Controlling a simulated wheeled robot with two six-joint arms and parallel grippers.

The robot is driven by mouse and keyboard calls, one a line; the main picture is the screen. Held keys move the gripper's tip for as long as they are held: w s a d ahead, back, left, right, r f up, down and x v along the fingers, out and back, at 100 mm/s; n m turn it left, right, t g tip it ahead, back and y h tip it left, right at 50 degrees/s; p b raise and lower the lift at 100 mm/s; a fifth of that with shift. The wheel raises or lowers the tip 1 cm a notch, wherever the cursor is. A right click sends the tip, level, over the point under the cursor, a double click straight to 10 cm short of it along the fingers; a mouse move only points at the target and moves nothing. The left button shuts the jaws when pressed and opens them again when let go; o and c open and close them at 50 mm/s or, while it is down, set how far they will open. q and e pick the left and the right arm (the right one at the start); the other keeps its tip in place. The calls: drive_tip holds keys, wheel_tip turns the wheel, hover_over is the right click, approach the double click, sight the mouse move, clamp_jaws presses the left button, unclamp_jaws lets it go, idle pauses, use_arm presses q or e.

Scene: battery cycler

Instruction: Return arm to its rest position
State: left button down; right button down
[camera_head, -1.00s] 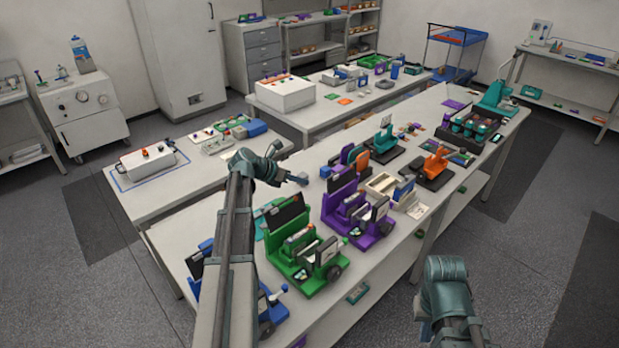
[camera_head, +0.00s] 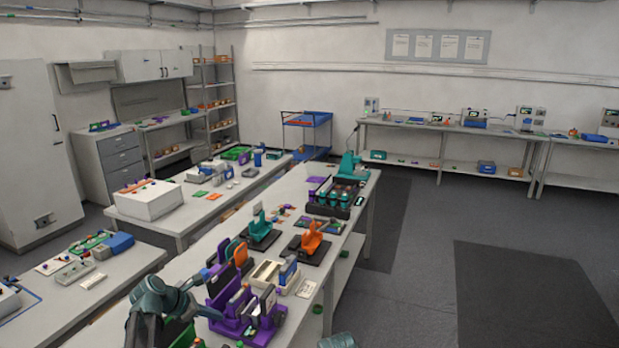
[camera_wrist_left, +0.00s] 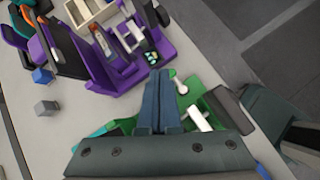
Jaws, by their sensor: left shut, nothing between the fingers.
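My left arm (camera_head: 150,305) reaches in at the lower left of the head view. My left gripper (camera_head: 216,313) is next to the purple fixture (camera_head: 232,325); whether they touch is unclear. In the left wrist view its fingers (camera_wrist_left: 158,75) are shut with nothing between them, and they overlap a green fixture (camera_wrist_left: 208,105). The purple fixture (camera_wrist_left: 105,65) stands beyond the fingertips there. Only a small teal piece of my right arm (camera_head: 338,341) shows at the bottom edge of the head view. My right gripper is out of view.
An orange fixture (camera_head: 312,238), a teal fixture (camera_head: 260,230) and a dark rack (camera_head: 335,200) stand farther along the bench (camera_head: 205,245). A small grey cube (camera_wrist_left: 46,107) lies on the bench. Open floor (camera_head: 420,270) is on the right.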

use_arm(q)
drive_tip(key=s+d+f+m+g+y+b, duration=0.1)
drive_tip(key=s+d+f+m+g, duration=0.15)
drive_tip(key=s+d+m, duration=0.45)
drive_tip(key=s+d+f+m+g+y+b, duration=0.1)
drive_tip(key=s+d+f+m+g, duration=0.15)
drive_tip(key=d+f+m, duration=0.4)
drive_tip(key=s+d+m+y+b, duration=0.1)
drive_tip(key=s+d+m+y, duration=0.1)
drive_tip(key=s+d+m, duration=0.2)
drive_tip(key=s+d+f+m+g+y+b, duration=0.1)
drive_tip(key=s+d+m+y, duration=0.2)
drive_tip(key=s+m, duration=0.7)
drive_tip(key=d+m, duration=0.2)
drive_tip(key=shift+s+d+f, duration=0.15)
drive_tip(key=shift+s+d, duration=0.15)
